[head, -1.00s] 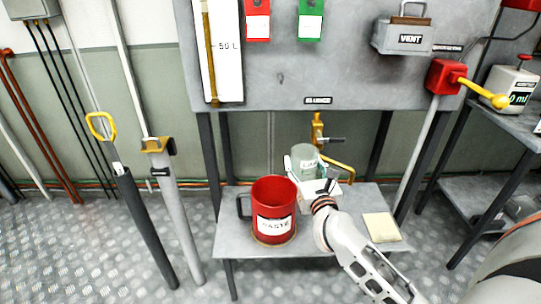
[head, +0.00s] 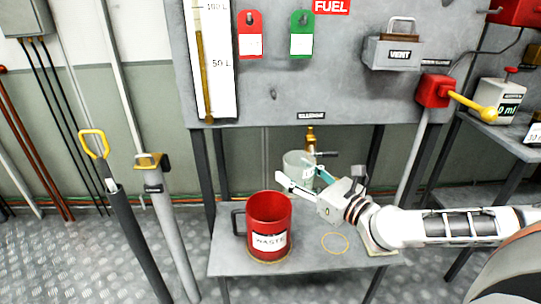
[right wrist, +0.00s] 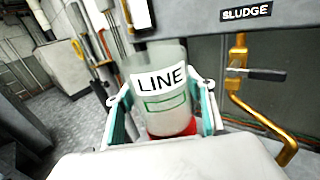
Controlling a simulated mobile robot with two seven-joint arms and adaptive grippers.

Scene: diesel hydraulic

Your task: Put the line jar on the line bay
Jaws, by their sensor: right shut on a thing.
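The line jar (head: 295,160) is a pale, translucent cylinder. In the right wrist view the jar (right wrist: 160,85) carries a white label reading LINE and stands slightly tilted in the picture. My right gripper (head: 301,180) is shut on it, with teal finger pads (right wrist: 118,115) on both sides. It holds the jar above the back of the low bench, close to the brass tap. A thin yellow ring (head: 335,243) is marked on the bench, right of the red bucket and empty; no label shows whether it is the line bay. My left gripper is not in view.
The red WASTE bucket (head: 268,222) stands on the bench (head: 300,262) left of the ring. The brass tap (right wrist: 238,85) sits below the SLUDGE label. The grey panel (head: 280,65) overhangs behind.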

